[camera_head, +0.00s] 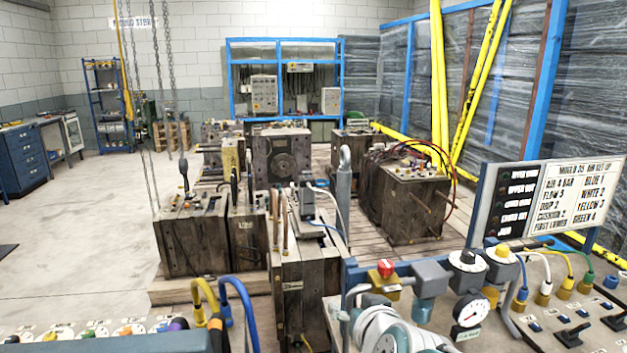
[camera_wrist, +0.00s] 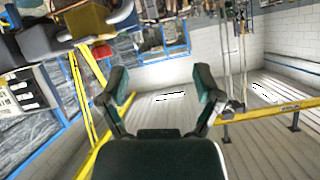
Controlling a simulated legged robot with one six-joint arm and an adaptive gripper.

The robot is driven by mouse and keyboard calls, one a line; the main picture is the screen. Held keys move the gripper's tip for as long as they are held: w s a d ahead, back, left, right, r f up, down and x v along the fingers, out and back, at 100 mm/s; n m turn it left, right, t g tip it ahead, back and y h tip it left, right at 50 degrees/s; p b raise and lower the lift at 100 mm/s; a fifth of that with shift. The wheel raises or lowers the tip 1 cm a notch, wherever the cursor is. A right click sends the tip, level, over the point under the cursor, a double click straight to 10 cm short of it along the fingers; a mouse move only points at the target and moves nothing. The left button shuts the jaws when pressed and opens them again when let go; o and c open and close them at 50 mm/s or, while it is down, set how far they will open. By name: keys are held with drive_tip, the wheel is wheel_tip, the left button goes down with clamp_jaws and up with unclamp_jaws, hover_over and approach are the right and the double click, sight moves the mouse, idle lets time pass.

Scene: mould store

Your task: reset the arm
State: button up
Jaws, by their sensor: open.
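My gripper (camera_wrist: 160,82) shows in the wrist view, its two dark fingers spread wide apart. The gap between the fingers is empty, and nothing touches the fingertips. The room appears upside down in this view, with the ceiling low in the picture. I cannot make out my gripper in the head view.
Control panels with a gauge (camera_head: 471,311) and a sign board (camera_head: 546,199) stand close at the right. Several moulds, one with a round face (camera_head: 283,167), fill the middle. Chains (camera_head: 167,75) hang at the left. Floor (camera_head: 80,225) is clear at the left.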

drive_tip(key=s+d+f+g+h, duration=0.1)
drive_tip(key=s+d+f+g, duration=0.1)
drive_tip(key=s, duration=0.6)
drive_tip(key=s+d+f+g+h, duration=0.1)
drive_tip(key=s+d+f+g, duration=0.2)
drive_tip(key=s+d, duration=0.4)
drive_tip(key=shift+s+g+h, duration=0.4)
drive_tip(key=shift+s+g, duration=0.5)
